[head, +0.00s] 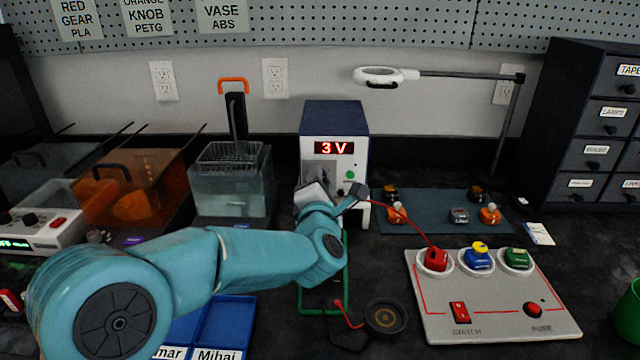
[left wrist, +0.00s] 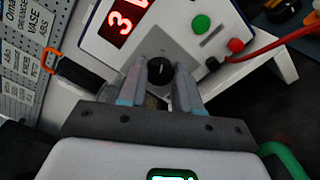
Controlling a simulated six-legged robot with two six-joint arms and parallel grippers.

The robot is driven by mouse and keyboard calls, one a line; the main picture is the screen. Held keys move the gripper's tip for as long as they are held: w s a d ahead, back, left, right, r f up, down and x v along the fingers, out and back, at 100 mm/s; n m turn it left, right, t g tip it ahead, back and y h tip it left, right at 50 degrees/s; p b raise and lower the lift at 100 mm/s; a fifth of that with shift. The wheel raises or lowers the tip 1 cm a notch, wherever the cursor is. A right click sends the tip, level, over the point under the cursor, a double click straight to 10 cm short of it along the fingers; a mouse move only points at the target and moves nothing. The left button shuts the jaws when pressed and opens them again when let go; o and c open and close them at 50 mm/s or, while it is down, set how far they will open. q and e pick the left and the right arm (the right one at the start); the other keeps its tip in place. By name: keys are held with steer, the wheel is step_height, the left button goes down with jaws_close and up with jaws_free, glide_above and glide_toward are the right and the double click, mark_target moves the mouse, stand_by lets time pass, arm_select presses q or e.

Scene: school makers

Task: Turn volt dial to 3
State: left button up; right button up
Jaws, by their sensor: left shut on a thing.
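The power supply (head: 352,120) is a blue-topped box with a pale front, standing at the back middle of the bench in the head view. Its red display (head: 334,148) reads 3 V. The volt dial (left wrist: 160,71) is a black round knob on the grey panel in the left wrist view. My left gripper (left wrist: 172,85) is shut on the dial, with one finger on each side of it. In the head view my left gripper (head: 330,188) hides the dial and part of the front. My right gripper is not in view.
A grey switch board (head: 490,300) with red, blue and green posts is at the front right, joined to the supply by a red wire (head: 412,220). A blue mat (head: 430,205) with small parts lies behind it. A liquid tank (head: 230,190) stands left of the supply.

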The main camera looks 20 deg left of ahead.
arm_select(q)
steer(key=shift+r, duration=0.1)
steer(key=o, duration=1)
steer(key=v, duration=1.5)
steer(key=shift+s+d+b, duration=0.15)
steer(key=shift+s+b, duration=0.15)
steer(key=shift+s, duration=0.35)
